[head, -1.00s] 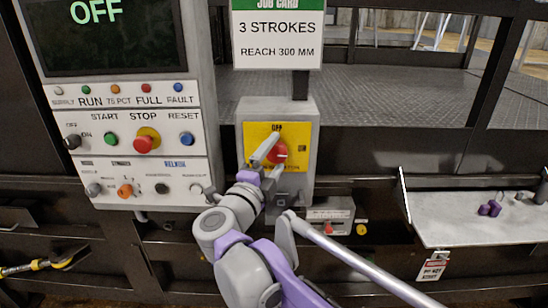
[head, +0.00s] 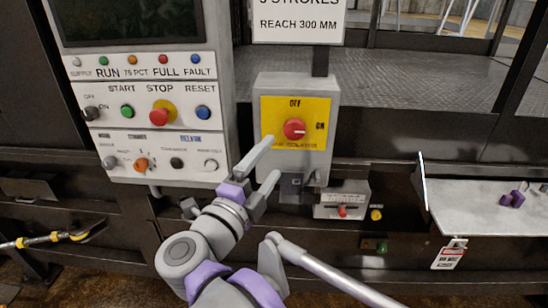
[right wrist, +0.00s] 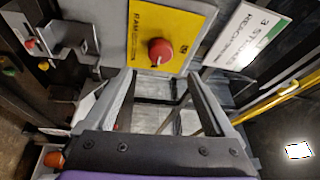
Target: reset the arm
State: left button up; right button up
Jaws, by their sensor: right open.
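My right gripper (head: 262,168) is open and empty, with its two fingers spread, just below and left of the yellow isolator plate (head: 318,138). Its fingers (right wrist: 180,100) also show spread in the right wrist view, with nothing between them. The red rotary knob (head: 294,129) on the plate stands apart from the fingers. It shows in the right wrist view (right wrist: 161,51) above them, and its pointer lies toward ON. My left gripper is not in view.
The control panel (head: 140,93) with buttons and a dark display (head: 130,22) stands left of my right arm. A small box (head: 343,200) with a red knob sits below the isolator. A grey shelf (head: 475,215) with purple pieces (head: 512,199) juts out at right.

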jog(key=s+d+f+n+g+y, duration=0.2)
jog(key=d+f+n+y, duration=0.3)
jog(key=f+n, duration=0.45)
jog(key=s+d+f+n+g+y, duration=0.1)
jog(key=d+f+n+g+y, duration=0.15)
jog(key=f+n+y, duration=0.65)
jog(key=s+d+f+n+g+h, duration=0.2)
jog(key=s+d+f+g+h, duration=0.4)
jog(key=s+d+f, duration=0.9)
notch_tip(320, 180, down, 2)
jog(key=shift+s+n+g+h, duration=0.35)
jog(key=shift+g+h, duration=0.05)
jog(key=shift+g, duration=0.55)
